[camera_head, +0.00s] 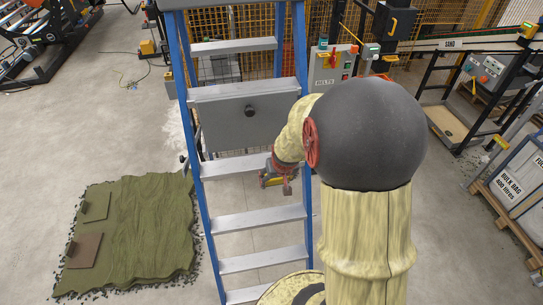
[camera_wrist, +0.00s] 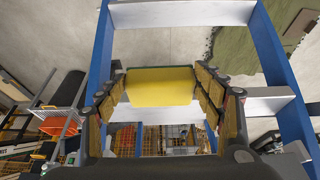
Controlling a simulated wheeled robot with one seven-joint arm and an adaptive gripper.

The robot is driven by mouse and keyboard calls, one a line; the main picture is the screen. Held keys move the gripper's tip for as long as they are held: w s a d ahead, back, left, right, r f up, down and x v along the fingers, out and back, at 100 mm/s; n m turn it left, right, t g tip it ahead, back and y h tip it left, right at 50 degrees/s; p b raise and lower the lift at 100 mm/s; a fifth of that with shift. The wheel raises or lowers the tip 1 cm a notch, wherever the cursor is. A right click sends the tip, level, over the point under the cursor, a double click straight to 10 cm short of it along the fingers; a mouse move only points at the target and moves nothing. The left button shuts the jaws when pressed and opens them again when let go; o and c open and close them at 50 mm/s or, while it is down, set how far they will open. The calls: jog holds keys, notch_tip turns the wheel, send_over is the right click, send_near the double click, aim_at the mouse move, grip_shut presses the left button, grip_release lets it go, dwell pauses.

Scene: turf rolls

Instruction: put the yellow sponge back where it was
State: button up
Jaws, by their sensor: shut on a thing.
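The yellow sponge (camera_wrist: 160,86) is a plain block between the two fingers of my gripper (camera_wrist: 158,78) in the wrist view. The fingers press on its left and right ends. In the head view my gripper (camera_head: 275,178) is small, in front of the blue stepladder (camera_head: 206,215), near the middle rungs. The sponge is hard to make out there. In the wrist view, the ladder's blue rails (camera_wrist: 282,75) and grey rungs show behind and around the sponge. I cannot tell whether the sponge touches a rung.
A green turf mat (camera_head: 140,230) with two small square pieces lies on the floor left of the ladder. A grey panel (camera_head: 250,118) with a black knob spans the ladder. A bulk bag (camera_head: 522,180) on a pallet stands at the right.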

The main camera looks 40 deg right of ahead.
jog(key=w+d, duration=0.1)
jog(key=w, duration=0.2)
jog(key=w+d+p, duration=0.1)
jog(key=w+d, duration=0.1)
jog(key=w, duration=0.1)
jog(key=w+d, duration=0.2)
jog(key=w, duration=0.1)
jog(key=shift+w+d, duration=0.2)
jog(key=shift+d, duration=0.05)
jog(key=shift+s+p, duration=0.15)
jog(key=shift+p, duration=0.3)
jog(key=shift+f, duration=0.15)
jog(key=shift+f+b, duration=0.15)
jog(key=shift+b, duration=0.15)
jog(key=o, duration=1)
jog(key=shift+o, duration=0.6)
